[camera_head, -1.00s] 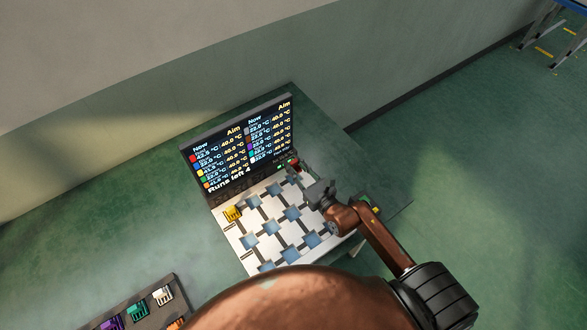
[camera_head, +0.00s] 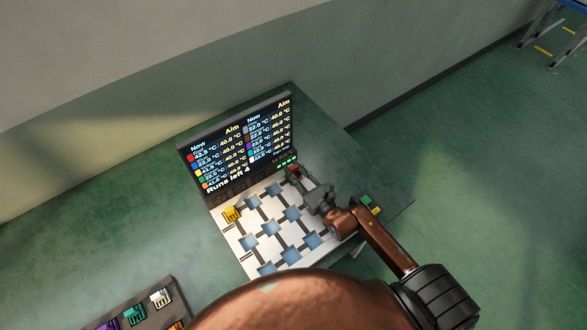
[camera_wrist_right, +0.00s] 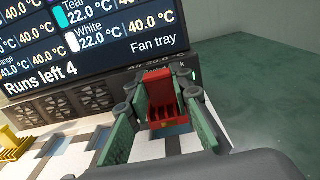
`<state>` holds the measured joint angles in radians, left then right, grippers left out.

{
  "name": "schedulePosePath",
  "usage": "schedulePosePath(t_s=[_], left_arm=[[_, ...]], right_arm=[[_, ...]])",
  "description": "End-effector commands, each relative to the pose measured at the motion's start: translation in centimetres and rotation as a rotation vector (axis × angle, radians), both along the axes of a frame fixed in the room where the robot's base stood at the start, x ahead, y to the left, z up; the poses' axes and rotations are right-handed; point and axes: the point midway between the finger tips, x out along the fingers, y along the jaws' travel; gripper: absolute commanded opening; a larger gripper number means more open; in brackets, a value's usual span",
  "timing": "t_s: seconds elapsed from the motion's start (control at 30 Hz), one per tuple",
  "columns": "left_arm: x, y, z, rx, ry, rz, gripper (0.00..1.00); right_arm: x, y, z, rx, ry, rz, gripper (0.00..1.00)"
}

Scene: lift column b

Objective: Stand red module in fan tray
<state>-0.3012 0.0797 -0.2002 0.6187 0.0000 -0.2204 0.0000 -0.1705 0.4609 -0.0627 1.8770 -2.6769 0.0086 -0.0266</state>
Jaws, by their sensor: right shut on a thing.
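The red module (camera_head: 293,169) is upright at the far right corner of the fan tray (camera_head: 236,237), close to the screen. My right gripper (camera_head: 300,176) is shut on it. In the right wrist view the red module (camera_wrist_right: 166,100) stands between the two green fingers (camera_wrist_right: 160,112), over or in a blue square; I cannot tell whether it is fully seated. A yellow module (camera_head: 231,214) stands at the tray's far left corner, also at the left edge of the wrist view (camera_wrist_right: 14,146). My left gripper is not in view.
A screen (camera_head: 240,145) with temperatures and "Runs left 4" stands behind the tray, above dark fan grilles (camera_wrist_right: 92,97). A dark rack (camera_head: 178,292) with purple, teal and white modules is at the bottom left. A small box with a green button (camera_head: 366,200) is to the right.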

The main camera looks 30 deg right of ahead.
Motion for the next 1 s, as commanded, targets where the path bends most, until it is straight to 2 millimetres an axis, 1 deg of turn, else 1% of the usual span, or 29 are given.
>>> schedulePosePath(t_s=[0.03,0.13,0.17,0.4,0.7,0.77,0.87,0.9,0.93,1.0], left_arm=[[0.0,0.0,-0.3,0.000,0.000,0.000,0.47],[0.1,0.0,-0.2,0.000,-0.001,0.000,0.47],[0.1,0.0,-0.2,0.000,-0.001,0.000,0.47],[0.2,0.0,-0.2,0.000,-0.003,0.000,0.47],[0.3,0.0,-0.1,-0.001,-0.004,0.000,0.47],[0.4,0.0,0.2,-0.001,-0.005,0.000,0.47],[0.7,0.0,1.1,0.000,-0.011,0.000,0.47],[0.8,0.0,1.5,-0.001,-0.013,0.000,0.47],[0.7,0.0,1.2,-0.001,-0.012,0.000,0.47],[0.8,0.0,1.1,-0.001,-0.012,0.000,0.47]], right_arm=[[0.0,0.0,-0.4,0.000,0.003,0.000,0.00],[0.0,0.0,-0.4,-0.002,0.004,0.000,0.00],[0.0,0.0,-0.5,-0.002,0.005,0.000,0.22],[-0.1,0.0,-0.7,-0.002,0.009,0.000,0.38],[-0.1,0.0,-0.8,-0.002,0.013,0.000,0.38],[-0.1,0.0,-0.4,-0.002,0.013,0.000,0.38],[-0.1,0.0,0.6,-0.002,0.010,0.000,0.38],[-0.3,0.0,1.0,-0.002,0.010,-0.001,0.38],[-1.1,-0.2,0.5,-0.002,0.014,-0.001,0.38],[-2.8,-0.4,0.4,-0.002,0.013,-0.001,0.38]])
